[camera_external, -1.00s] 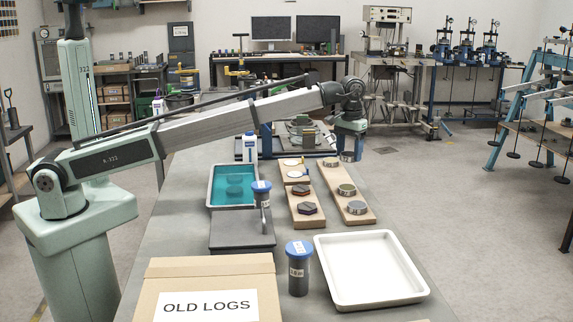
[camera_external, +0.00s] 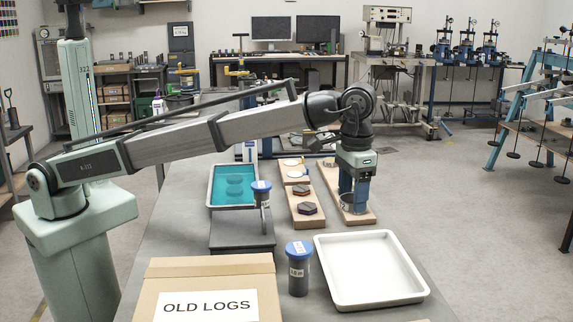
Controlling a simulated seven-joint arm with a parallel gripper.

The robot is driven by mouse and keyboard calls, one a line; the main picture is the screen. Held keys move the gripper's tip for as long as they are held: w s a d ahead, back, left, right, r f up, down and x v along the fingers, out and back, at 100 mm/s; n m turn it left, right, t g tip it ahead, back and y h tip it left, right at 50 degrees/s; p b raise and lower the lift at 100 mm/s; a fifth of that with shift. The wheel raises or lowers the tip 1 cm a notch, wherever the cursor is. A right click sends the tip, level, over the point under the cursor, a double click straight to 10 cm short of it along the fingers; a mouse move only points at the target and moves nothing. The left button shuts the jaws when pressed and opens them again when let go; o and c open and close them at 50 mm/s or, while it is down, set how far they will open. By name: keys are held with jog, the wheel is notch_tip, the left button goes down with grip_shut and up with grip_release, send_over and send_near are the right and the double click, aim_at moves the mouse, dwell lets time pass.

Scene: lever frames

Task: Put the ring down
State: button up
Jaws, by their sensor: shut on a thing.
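My gripper (camera_external: 352,198) points straight down over the front part of the right wooden board (camera_external: 328,172). It is shut on a grey metal ring (camera_external: 349,208), of which little shows at the fingertips. I cannot tell whether this ring touches the board or is just above it. The fingers and wrist hide most of the board's front half and the other grey rings there.
A second wooden board (camera_external: 305,221) to the left bears dark hexagonal pieces and pale discs. A white tray (camera_external: 333,296) is in front, beside a blue-lidded jar (camera_external: 299,270). A teal-filled tray (camera_external: 213,200), a dark block (camera_external: 240,245) and an OLD LOGS box (camera_external: 210,267) stand further left.

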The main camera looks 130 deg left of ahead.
jog(key=w+d+r+m, duration=0.1)
jog(key=d+r, duration=0.1)
jog(key=d, duration=0.9)
jog(key=w+d+r+m, duration=0.1)
jog(key=d+r+m, duration=0.1)
jog(key=d, duration=0.9)
jog(key=m, duration=0.8)
send_near(239, 289)
jog(key=shift+f, duration=3.2)
jog(key=o, duration=1.2)
jog(key=shift+f, duration=0.1)
